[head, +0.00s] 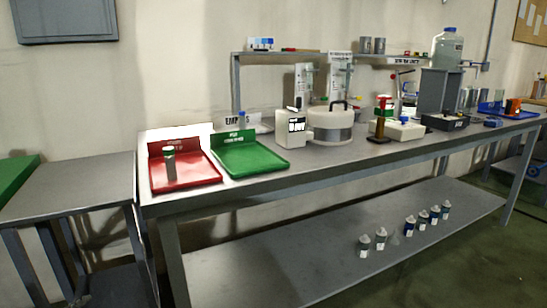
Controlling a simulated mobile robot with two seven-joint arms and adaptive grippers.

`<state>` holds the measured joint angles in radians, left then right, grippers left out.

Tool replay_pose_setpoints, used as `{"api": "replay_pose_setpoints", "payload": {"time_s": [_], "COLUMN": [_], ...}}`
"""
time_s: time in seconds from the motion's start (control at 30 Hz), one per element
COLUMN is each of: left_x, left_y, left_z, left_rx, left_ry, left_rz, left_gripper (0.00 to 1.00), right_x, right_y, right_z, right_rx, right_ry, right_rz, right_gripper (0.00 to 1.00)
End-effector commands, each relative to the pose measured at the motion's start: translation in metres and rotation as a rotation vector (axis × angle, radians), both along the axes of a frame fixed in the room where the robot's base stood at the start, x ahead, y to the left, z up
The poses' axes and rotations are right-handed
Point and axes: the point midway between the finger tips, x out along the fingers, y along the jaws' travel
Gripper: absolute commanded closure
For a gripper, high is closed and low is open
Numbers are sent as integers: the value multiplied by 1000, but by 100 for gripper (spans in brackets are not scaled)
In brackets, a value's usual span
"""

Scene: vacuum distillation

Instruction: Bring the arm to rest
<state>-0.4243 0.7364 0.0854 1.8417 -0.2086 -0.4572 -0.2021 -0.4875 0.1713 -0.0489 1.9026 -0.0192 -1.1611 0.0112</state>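Neither of my grippers nor any part of my arms shows in the head view. A long grey workbench (330,173) runs from the left middle to the far right. On its left end lie a red tray (204,178) and a green tray (265,160) beside it. A small capped vial (169,163) stands upright in the red tray. A white round vessel with a black handle (330,122) stands at the bench middle, next to a white labelled box (290,130).
A lower shelf (300,262) holds several small bottles (409,226). A raised rack (236,85) stands at the back. Right of the middle are a white stirrer-like device (398,129), a large clear bottle (447,50) and a blue tray (490,109). A grey side table (80,188) stands left.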

Motion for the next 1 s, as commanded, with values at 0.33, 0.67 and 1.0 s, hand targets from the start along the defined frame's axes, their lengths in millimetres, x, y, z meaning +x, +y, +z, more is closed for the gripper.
{"api": "replay_pose_setpoints", "payload": {"time_s": [0.33,0.67,1.0], "left_x": [-142,-193,-193], "left_y": [-132,-202,-202], "left_z": [-170,-200,-200], "left_rx": [-549,-705,-705], "left_ry": [417,592,592], "left_rz": [501,642,642], "left_gripper": [56,56,56], "right_x": [0,2,2], "right_y": [0,0,0], "right_z": [0,1,1], "right_rx": [0,-1,-1], "right_ry": [-1,-3,-3], "right_rz": [0,0,0], "right_gripper": [31,31,31]}}
